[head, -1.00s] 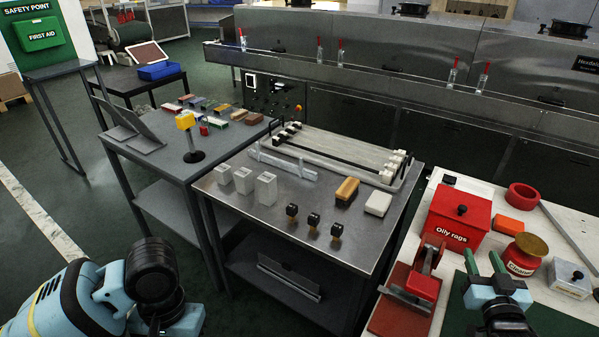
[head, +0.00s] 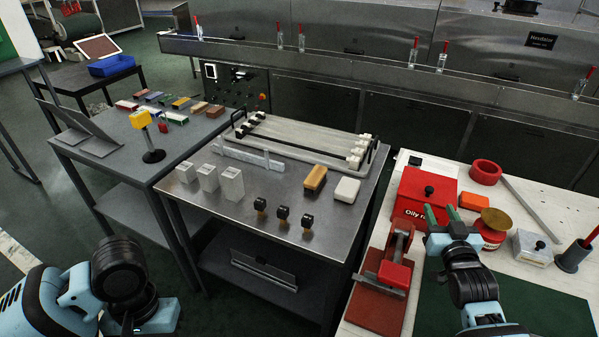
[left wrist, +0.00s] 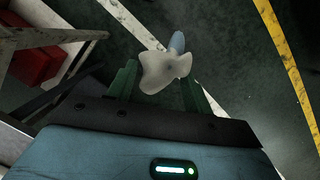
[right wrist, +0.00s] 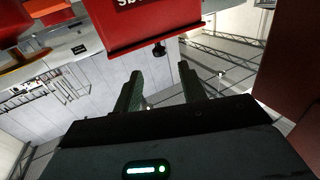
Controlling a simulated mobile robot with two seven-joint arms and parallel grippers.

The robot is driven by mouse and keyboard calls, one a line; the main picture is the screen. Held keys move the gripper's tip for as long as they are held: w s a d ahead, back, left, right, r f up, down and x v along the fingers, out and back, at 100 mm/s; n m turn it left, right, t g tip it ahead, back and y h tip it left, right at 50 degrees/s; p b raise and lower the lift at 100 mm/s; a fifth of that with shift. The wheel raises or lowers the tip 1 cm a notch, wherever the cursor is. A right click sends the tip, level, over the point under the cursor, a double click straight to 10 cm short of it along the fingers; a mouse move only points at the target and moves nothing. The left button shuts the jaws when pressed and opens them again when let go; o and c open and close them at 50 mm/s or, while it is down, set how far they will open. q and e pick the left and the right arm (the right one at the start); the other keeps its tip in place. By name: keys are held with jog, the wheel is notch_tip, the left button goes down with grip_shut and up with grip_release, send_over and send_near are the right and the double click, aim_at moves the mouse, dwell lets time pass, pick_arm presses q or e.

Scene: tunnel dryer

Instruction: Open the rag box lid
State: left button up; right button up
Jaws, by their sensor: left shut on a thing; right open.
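The red rag box (head: 408,204), labelled "Oily rags", stands on the white bench at the right. Its lid (head: 415,180) is down, with a dark knob (head: 429,190) on top. My right gripper (head: 441,212) is open and empty just in front of the box, its fingers covering part of the label. In the right wrist view the box (right wrist: 150,22) appears upside down, with the knob (right wrist: 160,48) beyond the open fingers, apart from them. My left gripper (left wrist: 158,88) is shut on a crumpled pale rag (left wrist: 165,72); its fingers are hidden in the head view.
A red press-like tool (head: 396,262) stands left of my right arm. A cleaner jar (head: 491,232), orange block (head: 474,202), red tape roll (head: 486,172) and pale box (head: 532,248) crowd the right. The green mat (head: 540,312) is largely bare.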

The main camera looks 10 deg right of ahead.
aim_at(431, 192)
jog(key=w, duration=0.5)
jog(key=w+d, duration=0.1)
jog(key=w, duration=0.1)
jog(key=shift+w+d, duration=0.1)
jog(key=shift+w, duration=0.05)
jog(key=shift+c, duration=0.2)
grip_shut()
